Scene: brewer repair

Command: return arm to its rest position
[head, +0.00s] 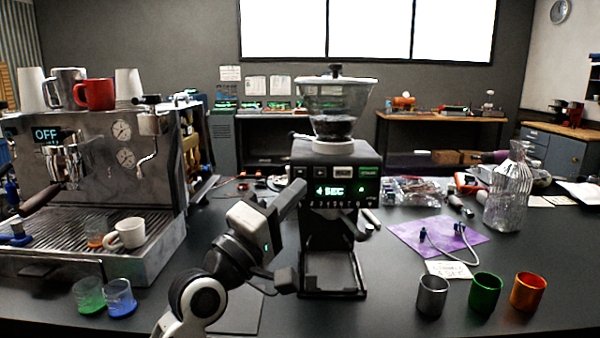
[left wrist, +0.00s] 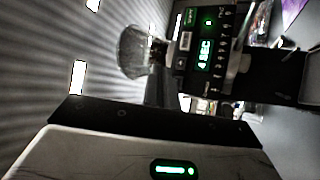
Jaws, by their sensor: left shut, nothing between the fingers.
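My left arm comes in from the bottom of the head view. Its gripper (head: 290,203) is shut and empty, raised in front of the left side of the black coffee grinder (head: 336,174). The grinder has a clear hopper (head: 335,105) with dark beans, and its display reads "4 SEC". In the left wrist view the grinder's lit display (left wrist: 204,55) shows turned on its side, beyond the gripper's dark body. My right gripper is not in view.
An espresso machine (head: 93,185) with cups on top stands at left. Green and blue glasses (head: 118,297) are in front of it. Grey, green and orange cups (head: 486,293), a purple mat (head: 410,232) and a glass bottle (head: 508,200) are at right.

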